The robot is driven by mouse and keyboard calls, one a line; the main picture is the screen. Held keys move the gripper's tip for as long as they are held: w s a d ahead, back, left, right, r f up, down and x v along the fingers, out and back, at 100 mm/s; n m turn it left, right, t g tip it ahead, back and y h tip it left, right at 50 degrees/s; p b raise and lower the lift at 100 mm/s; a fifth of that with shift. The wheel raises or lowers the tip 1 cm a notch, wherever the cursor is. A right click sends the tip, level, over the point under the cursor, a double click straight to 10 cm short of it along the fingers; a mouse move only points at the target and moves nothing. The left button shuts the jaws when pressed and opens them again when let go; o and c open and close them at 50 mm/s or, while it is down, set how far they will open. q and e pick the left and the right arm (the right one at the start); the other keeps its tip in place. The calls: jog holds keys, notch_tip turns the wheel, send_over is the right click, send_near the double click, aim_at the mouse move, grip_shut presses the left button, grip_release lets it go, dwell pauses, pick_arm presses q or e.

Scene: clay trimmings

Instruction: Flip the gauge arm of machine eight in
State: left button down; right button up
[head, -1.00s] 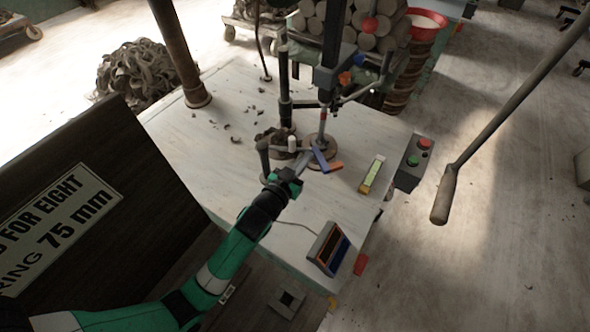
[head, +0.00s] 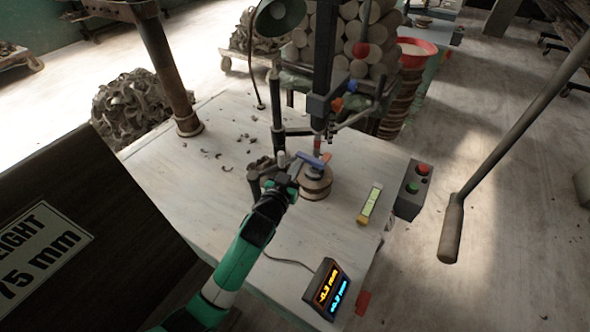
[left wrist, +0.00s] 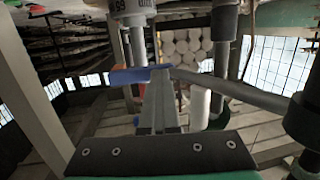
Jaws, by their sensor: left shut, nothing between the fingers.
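The machine's gauge post (head: 255,182) stands on the white bench, left of a round clay piece (head: 316,188) under the spindle. The grey gauge arm (left wrist: 235,90) crosses the left wrist view from a dark post at right towards the centre. A blue piece (head: 312,160) with a red end lies over the clay; it also shows in the left wrist view (left wrist: 140,76). My left gripper (head: 294,168) is shut and empty beside the arm. In the left wrist view its fingertips (left wrist: 160,74) are at the arm's end; I cannot tell whether they touch. My right gripper is not in view.
A lit two-line display (head: 328,288) stands at the bench's front right. A yellow-green level (head: 370,204) and a red-green button box (head: 413,188) lie at the right edge. A dark signboard (head: 80,225) blocks the left front. A long handle (head: 452,232) hangs at right.

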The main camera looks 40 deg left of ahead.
pick_arm(q)
jog(key=shift+d+f, duration=0.25)
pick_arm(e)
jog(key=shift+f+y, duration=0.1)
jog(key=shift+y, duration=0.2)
